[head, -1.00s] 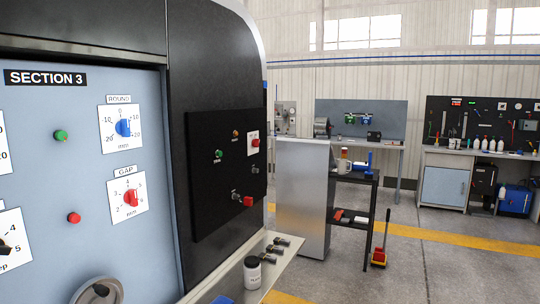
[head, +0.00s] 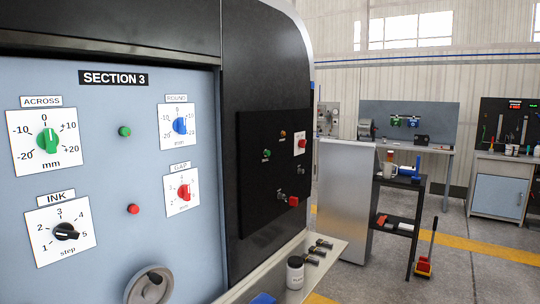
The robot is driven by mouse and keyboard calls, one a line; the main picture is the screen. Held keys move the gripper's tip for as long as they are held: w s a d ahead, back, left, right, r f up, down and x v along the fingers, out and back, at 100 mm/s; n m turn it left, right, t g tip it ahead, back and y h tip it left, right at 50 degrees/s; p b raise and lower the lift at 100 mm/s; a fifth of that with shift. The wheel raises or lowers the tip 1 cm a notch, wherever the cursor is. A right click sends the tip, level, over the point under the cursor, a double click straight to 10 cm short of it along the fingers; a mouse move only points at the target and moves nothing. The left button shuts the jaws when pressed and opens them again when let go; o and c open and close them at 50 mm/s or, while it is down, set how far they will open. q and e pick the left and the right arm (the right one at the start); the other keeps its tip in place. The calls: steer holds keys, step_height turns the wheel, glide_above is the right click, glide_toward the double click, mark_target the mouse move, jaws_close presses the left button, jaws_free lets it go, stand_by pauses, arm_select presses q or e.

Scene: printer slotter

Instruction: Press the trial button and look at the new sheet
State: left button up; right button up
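The black control panel (head: 262,185) is on the dark side of the machine. I cannot tell for certain which one is the trial button. No printed sheet shows. Neither gripper is in view.
The blue-grey SECTION 3 panel (head: 100,130) has ACROSS (head: 48,140), INK (head: 64,231), ROUND (head: 180,126) and GAP (head: 184,192) dials. A ledge (head: 275,283) below holds a jar (head: 295,273). A black shelf cart (head: 402,215) and open floor lie to the right.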

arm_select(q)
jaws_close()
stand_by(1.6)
